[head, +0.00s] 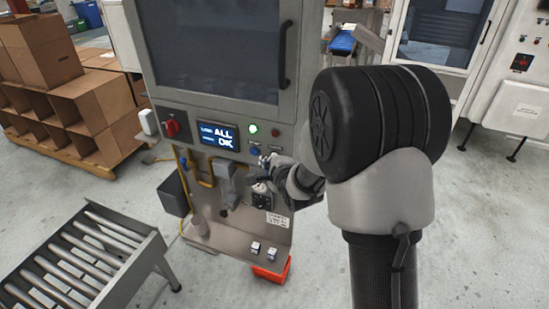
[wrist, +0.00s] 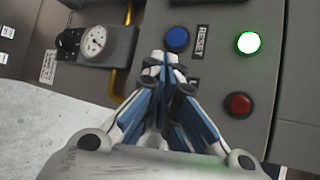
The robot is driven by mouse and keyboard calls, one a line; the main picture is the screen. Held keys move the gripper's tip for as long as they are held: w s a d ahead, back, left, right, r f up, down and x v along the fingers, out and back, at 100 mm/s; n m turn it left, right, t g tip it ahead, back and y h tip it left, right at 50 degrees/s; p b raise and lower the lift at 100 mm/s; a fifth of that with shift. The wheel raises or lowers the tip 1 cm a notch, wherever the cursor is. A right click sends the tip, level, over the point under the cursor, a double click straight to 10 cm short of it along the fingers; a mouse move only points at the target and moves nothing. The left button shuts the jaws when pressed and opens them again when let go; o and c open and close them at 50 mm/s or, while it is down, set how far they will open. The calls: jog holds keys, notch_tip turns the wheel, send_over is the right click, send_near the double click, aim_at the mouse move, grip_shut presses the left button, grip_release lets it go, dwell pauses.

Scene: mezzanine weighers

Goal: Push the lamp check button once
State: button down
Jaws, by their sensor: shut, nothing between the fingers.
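The grey control panel (head: 190,115) of the machine carries a blue button (wrist: 177,39) labelled RESET, a lit green lamp (wrist: 248,43) and a red button or lamp (wrist: 238,105). My gripper (wrist: 165,65) is shut and empty, with its fingertips in front of the panel beside the blue button. A label partly hidden by the fingers shows only an "L". The spot beside it is behind my gripper, so I cannot see a lamp check button.
A gauge (wrist: 93,40) and yellow pipe (wrist: 128,88) sit beside the buttons. A roller conveyor (head: 85,255) stands at lower left. Open floor lies to the right.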

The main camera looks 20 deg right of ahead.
jog(key=shift+w+d, duration=0.25)
jog(key=shift+w, duration=0.1)
dwell(0.3)
jog(key=shift+s, duration=0.1)
jog(key=shift+s+a, duration=0.5)
jog(key=shift+s, duration=0.1)
dwell(0.3)
jog(key=s+a+b, duration=0.1)
jog(key=s, duration=0.1)
jog(key=s+a, duration=0.2)
jog(key=shift+b, duration=0.4)
dwell(0.5)
